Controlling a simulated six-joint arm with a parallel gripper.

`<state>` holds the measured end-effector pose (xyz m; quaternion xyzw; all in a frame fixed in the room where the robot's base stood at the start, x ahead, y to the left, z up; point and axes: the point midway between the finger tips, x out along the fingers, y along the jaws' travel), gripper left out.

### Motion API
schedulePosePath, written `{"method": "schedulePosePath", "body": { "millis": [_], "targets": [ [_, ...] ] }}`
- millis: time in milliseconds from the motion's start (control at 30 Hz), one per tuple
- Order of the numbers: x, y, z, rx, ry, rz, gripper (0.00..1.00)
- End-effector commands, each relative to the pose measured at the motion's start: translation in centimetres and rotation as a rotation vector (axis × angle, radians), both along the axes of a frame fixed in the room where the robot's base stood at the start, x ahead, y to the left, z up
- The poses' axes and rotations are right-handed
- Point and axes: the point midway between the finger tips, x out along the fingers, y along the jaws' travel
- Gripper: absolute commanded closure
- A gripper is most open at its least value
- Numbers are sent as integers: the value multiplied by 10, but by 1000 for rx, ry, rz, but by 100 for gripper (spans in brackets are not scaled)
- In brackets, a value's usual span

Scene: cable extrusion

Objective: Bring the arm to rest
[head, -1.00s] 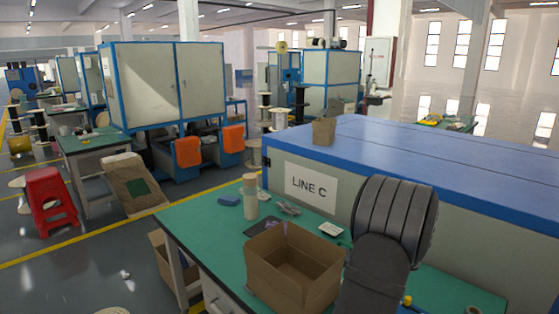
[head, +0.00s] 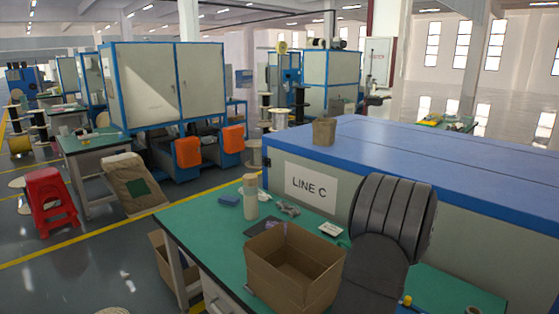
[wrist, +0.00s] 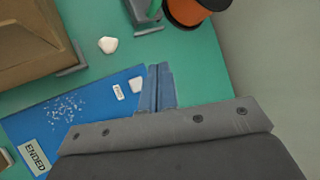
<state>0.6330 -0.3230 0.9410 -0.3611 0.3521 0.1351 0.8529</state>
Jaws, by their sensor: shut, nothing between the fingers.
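My gripper (wrist: 158,88) shows in the wrist view with its two fingers together and nothing between them. It points over the green table (wrist: 200,62) and the edge of a blue mat (wrist: 40,112). The mat carries a label reading "ENDED" (wrist: 35,156) and a scatter of small white bits. In the head view only my dark arm shows at the lower right; the gripper itself is hidden there.
An open cardboard box (head: 293,270) stands on the green table, and its side shows in the wrist view (wrist: 25,40). White lumps (wrist: 108,45) lie nearby. An orange and black spool (wrist: 190,12) is beyond the fingers. The LINE C machine (head: 480,215) stands behind the table.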

Motion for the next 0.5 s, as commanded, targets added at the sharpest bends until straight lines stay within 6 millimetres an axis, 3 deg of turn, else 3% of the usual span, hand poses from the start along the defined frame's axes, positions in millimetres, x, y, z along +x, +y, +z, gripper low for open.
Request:
{"method": "schedulePosePath", "body": {
  "millis": [200,500],
  "targets": [
    [23,33,8,-93,39,238,100],
    [41,68,17,-227,115,534,100]
  ]
}}
